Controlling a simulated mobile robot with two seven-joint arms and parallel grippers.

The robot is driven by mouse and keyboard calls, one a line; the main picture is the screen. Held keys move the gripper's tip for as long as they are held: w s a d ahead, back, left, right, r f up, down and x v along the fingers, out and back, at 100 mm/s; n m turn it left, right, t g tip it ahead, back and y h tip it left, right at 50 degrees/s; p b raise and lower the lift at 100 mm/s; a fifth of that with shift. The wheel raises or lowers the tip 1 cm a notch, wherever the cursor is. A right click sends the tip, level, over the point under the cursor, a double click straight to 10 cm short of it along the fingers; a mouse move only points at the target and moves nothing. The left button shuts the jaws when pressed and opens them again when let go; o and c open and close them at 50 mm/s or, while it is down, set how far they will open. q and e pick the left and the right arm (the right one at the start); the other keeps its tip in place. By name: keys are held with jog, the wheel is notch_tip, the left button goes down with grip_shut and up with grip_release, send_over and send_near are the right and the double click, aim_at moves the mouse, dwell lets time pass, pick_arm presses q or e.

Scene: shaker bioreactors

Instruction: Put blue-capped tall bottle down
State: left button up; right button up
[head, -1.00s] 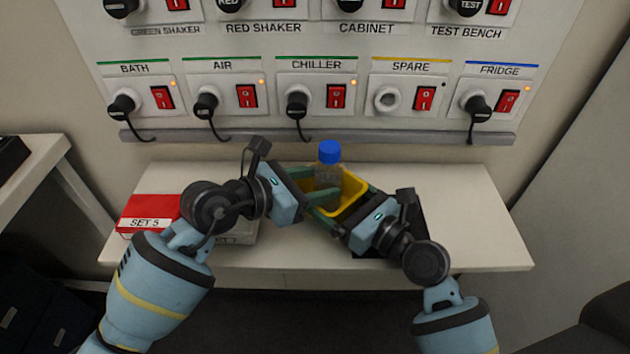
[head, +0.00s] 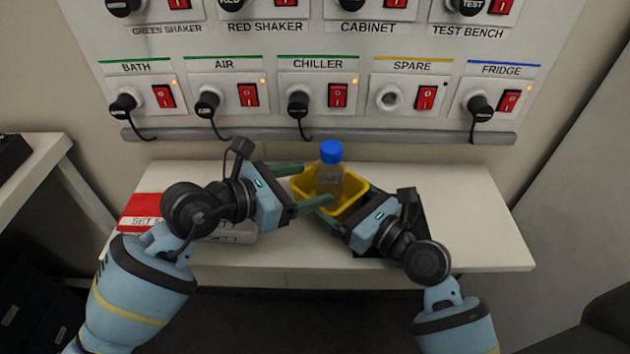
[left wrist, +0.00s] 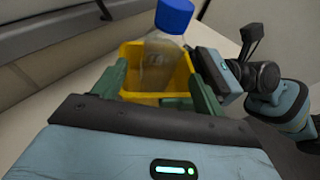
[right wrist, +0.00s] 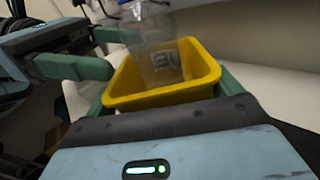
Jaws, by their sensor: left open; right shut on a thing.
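The blue-capped tall bottle (head: 329,172) is clear and stands in the yellow bin (head: 352,196), leaning slightly. The left wrist view shows its blue cap (left wrist: 174,14) and clear body above the bin's near wall; the right wrist view shows the clear body (right wrist: 158,60) inside the bin. My left gripper (head: 312,186) is open, its green fingers apart and clear of the bottle at the bin's left side. My right gripper (right wrist: 165,95) is shut on the yellow bin, seen between its green fingers in the right wrist view. The bottle's base is hidden by the bin wall.
The white table (head: 470,220) is clear at right. A red-and-white box labelled SET 5 (head: 150,208) lies at the left, partly behind my left arm. A wall panel with switches and plugs (head: 320,100) rises behind the table.

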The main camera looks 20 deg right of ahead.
pick_arm(q)
jog(key=v, duration=0.9)
jog(key=shift+s+a, duration=0.1)
pick_arm(e)
jog(key=o, duration=0.7)
jog(key=shift+o, duration=0.2)
jog(key=shift+s, duration=0.1)
jog(key=v, duration=1.2)
